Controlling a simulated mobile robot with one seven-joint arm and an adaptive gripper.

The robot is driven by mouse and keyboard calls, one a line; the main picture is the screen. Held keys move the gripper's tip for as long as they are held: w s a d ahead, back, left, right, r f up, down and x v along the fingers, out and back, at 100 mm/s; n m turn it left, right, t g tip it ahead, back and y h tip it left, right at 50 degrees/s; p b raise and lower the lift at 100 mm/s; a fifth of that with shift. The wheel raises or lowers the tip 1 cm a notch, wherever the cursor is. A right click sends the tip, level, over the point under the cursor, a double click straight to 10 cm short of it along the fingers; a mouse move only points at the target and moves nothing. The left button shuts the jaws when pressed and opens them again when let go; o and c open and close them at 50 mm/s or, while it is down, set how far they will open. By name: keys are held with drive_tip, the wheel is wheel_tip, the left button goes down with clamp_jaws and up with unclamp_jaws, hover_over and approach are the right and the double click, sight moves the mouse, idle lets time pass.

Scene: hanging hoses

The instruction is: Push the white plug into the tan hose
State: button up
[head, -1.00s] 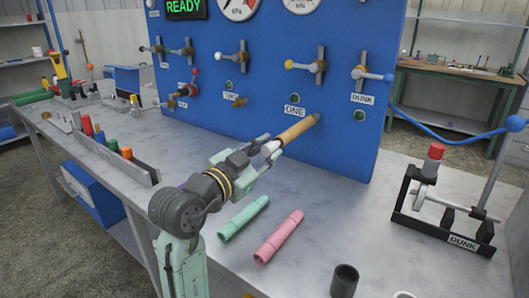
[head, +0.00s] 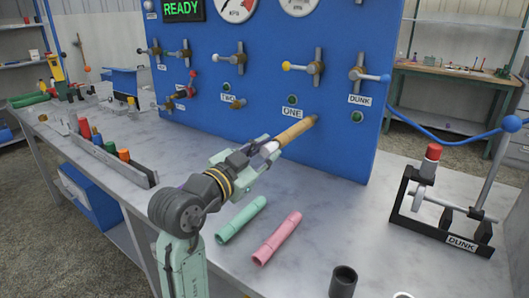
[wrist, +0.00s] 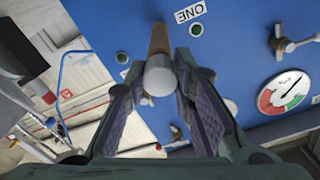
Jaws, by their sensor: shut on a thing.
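The tan hose (head: 295,131) sticks out of the blue panel below the label ONE, slanting down to the left. The white plug (head: 267,149) is at its free end, in line with it. My gripper (head: 255,153) is shut on the plug. In the wrist view the plug (wrist: 158,77) sits between the fingers of my gripper (wrist: 160,95), with the tan hose (wrist: 160,42) directly beyond it. The plug's front meets the hose mouth or is just inside it; I cannot tell how deep.
A green hose piece (head: 241,219) and a pink one (head: 277,238) lie on the bench below my gripper. A dark cup (head: 343,281) stands at the front. A black DUNK stand (head: 440,222) with a lever is at the right. Valve handles (head: 302,67) jut from the panel above.

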drive_tip(key=shift+x, duration=0.9)
idle(0.8)
drive_tip(key=o, duration=1.1)
drive_tip(key=v, duration=1.2)
